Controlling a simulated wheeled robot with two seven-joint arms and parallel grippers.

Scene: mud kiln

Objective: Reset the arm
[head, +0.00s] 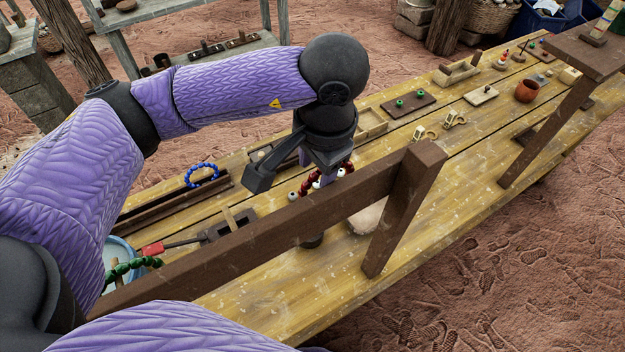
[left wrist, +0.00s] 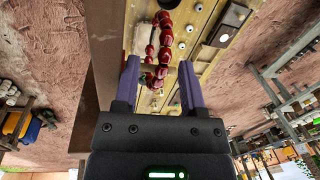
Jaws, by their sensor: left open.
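My left arm reaches in from the left in the head view and bends down over the wooden table (head: 290,300). My left gripper (head: 295,170) is open above the table, just behind a dark wooden beam (head: 270,228). A string of dark red beads (head: 335,182) is below and beside it, partly hidden by the gripper and the beam. In the left wrist view, the open left gripper (left wrist: 159,72) has purple fingers, and the red beads (left wrist: 165,40) form a loop beyond and between the fingertips. I cannot tell if they touch. My right gripper is not in view.
A blue bead loop (head: 201,175) and green beads (head: 130,268) are at left, near a red-handled tool (head: 165,246). The table's front strip is mostly clear.

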